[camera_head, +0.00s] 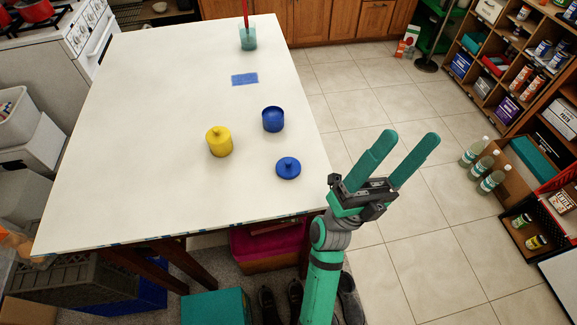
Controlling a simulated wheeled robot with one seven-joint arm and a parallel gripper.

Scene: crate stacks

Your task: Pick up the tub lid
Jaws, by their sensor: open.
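A round blue tub lid (288,167) with a small knob on top lies on the white table (120,150) near its right front part. An open blue tub (273,120) stands just behind it. A yellow tub (219,142) with its knobbed lid on stands to the left of the lid. My gripper (404,143) is open and empty, with its two green fingers spread and pointing up. It is to the right of the lid, beyond the table's right edge in the picture, and apart from the lid.
A teal cup (248,39) holding a red stick and a blue cloth or sponge (244,79) are farther back on the table. The table's left and middle are clear. Shelves (515,60) and bottles (480,160) stand at the right across the tiled floor.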

